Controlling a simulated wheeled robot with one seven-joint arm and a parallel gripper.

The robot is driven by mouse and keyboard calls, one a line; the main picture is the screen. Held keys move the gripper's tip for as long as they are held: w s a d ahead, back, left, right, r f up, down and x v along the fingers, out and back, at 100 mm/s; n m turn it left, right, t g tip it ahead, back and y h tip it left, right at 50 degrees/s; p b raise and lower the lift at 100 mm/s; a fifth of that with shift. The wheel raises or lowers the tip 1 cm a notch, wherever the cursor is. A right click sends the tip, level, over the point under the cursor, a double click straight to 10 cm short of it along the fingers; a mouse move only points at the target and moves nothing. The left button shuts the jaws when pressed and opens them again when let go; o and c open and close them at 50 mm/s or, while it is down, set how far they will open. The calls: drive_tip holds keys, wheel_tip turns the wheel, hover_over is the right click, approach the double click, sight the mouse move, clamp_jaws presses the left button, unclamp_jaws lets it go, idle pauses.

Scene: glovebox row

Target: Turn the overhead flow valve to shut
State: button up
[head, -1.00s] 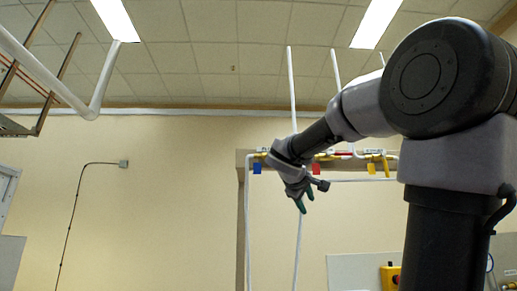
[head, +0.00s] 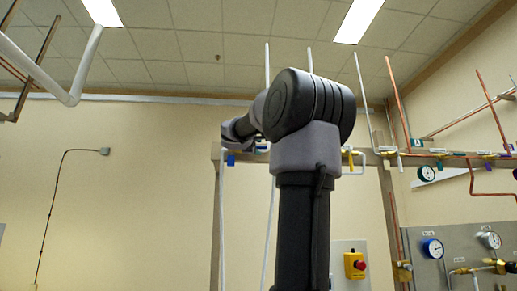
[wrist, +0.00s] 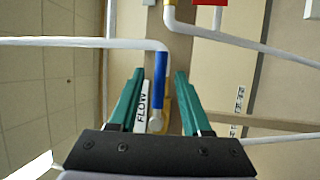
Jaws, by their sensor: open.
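The overhead valve has a blue handle (wrist: 159,80), seen in the wrist view beside a white label (wrist: 142,108) reading FLOW. My gripper (wrist: 159,73) is open, its two teal fingers on either side of the blue handle in the picture. I see no finger clearly touching it, and the depth between them is hard to judge. In the head view my arm hides the gripper's fingers. A blue handle (head: 230,159) hangs from the overhead pipe frame just below my wrist there; I cannot be sure it is the same one.
A red handle (wrist: 209,2) sits near the blue one at the wrist view's top edge. White pipes (wrist: 80,42) run close by. In the head view, copper pipes (head: 491,110), gauges (head: 432,248) and a yellow emergency stop box (head: 355,265) are at the right.

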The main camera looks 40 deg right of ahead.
drive_tip(key=shift+x, duration=1)
drive_tip(key=shift+c, duration=0.2)
clamp_jaws()
drive_tip(key=shift+f, duration=0.1)
idle(0.5)
